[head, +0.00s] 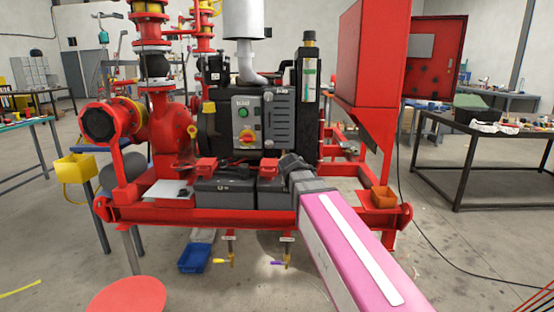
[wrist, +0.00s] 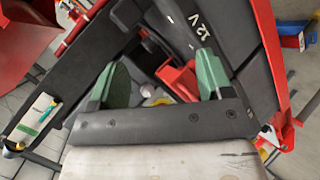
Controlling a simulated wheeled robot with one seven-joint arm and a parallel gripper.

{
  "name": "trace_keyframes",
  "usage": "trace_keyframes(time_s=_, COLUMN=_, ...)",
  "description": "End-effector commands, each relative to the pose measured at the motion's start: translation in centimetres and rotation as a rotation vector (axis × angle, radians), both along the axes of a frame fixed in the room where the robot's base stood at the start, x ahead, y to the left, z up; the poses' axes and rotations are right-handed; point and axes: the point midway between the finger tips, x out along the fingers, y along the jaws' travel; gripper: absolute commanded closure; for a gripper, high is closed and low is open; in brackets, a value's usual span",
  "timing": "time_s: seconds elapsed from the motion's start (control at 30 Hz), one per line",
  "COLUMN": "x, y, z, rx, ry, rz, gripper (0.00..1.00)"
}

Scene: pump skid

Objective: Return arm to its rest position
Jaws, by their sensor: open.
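My arm reaches in from the lower right of the head view, and my gripper (head: 291,163) is at the front of the red pump skid (head: 250,217), by the black batteries (head: 225,194). In the wrist view my gripper (wrist: 160,82) has its two green fingers spread apart, with nothing visibly clamped. A black battery marked "12 V" (wrist: 225,45) lies just beyond the fingers. A red part (wrist: 178,78) shows between them, close to the right finger; I cannot tell whether they touch.
The control panel (head: 247,119) stands behind the batteries. A red cabinet (head: 372,60) overhangs at the right. An orange-brown bin (head: 383,197) sits on the skid's right end. A blue bin (head: 195,257) is below the skid, and a red round top (head: 127,296) is at front left.

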Motion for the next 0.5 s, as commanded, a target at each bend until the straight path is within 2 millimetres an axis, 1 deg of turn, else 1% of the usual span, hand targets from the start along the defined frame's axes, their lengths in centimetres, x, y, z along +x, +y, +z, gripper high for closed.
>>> trace_keyframes(time_s=0.03, x=-1.1, y=-1.4, z=-2.7, rx=0.045, ry=0.052, rz=-0.046, gripper=0.27)
trace_keyframes(time_s=0.1, x=-2.4, y=-2.8, z=-6.0, rx=0.111, ry=0.120, rz=-0.110, gripper=0.27)
trace_keyframes(time_s=0.17, x=-3.7, y=-4.0, z=-8.7, rx=0.167, ry=0.177, rz=-0.169, gripper=0.27)
trace_keyframes(time_s=0.2, x=-4.6, y=-4.7, z=-10.5, rx=0.203, ry=0.215, rz=-0.207, gripper=0.27)
trace_keyframes(time_s=0.27, x=-6.1, y=-5.8, z=-13.0, rx=0.256, ry=0.272, rz=-0.268, gripper=0.27)
trace_keyframes(time_s=0.3, x=-7.2, y=-6.4, z=-14.7, rx=0.291, ry=0.311, rz=-0.310, gripper=0.27)
trace_keyframes(time_s=0.37, x=-8.9, y=-7.3, z=-17.0, rx=0.343, ry=0.367, rz=-0.374, gripper=0.27)
trace_keyframes(time_s=0.4, x=-10.0, y=-7.9, z=-18.5, rx=0.377, ry=0.404, rz=-0.417, gripper=0.27)
trace_keyframes(time_s=0.47, x=-11.9, y=-8.6, z=-20.7, rx=0.426, ry=0.460, rz=-0.483, gripper=0.27)
trace_keyframes(time_s=0.5, x=-13.1, y=-9.1, z=-22.1, rx=0.458, ry=0.497, rz=-0.528, gripper=0.27)
